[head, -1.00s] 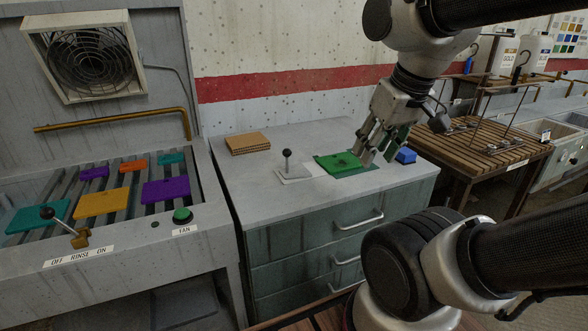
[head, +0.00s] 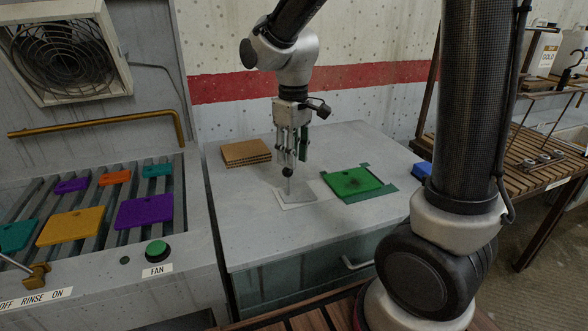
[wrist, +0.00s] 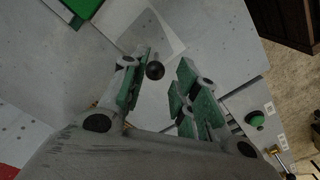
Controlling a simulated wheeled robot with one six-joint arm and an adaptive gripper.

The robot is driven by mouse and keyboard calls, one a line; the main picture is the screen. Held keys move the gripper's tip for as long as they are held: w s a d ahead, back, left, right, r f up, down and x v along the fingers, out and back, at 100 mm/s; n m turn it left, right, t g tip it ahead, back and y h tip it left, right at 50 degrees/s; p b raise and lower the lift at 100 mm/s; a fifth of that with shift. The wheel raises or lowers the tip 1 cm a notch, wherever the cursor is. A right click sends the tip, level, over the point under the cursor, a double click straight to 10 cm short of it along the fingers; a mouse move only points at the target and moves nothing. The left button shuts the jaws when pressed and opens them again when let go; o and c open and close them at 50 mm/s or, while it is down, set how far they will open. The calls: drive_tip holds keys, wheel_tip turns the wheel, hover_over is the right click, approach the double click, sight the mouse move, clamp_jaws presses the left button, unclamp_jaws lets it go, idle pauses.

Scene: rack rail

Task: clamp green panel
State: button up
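In the wrist view a corner of the panel (wrist: 84,6) shows at the upper left. A small lever with a black ball knob (head: 288,172) stands on a light plate (head: 296,194) left of the panel. My gripper (head: 291,158) is above this lever, pointing down. In the wrist view its green-padded fingers are apart, with the black knob (wrist: 155,70) between or just below them, not visibly gripped.
A stack of brown boards (head: 245,153) lies behind the lever. A blue block (head: 421,171) is at the cabinet's right, partly behind my arm. At left, a slatted rack (head: 104,220) holds several coloured panels beside a green FAN button (head: 157,249).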

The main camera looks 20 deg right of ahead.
sight(288, 194)
drive_tip(key=shift+w+a+f, duration=0.2)
drive_tip(key=shift+w+f, duration=0.25)
drive_tip(key=shift+w+a+f, duration=0.15)
drive_tip(key=shift+w+f, duration=0.25)
drive_tip(key=shift+f, duration=0.05)
wheel_tip(288, 194, down, 7)
drive_tip(key=shift+f, duration=0.2)
drive_tip(key=shift+c, duration=0.3)
clamp_jaws()
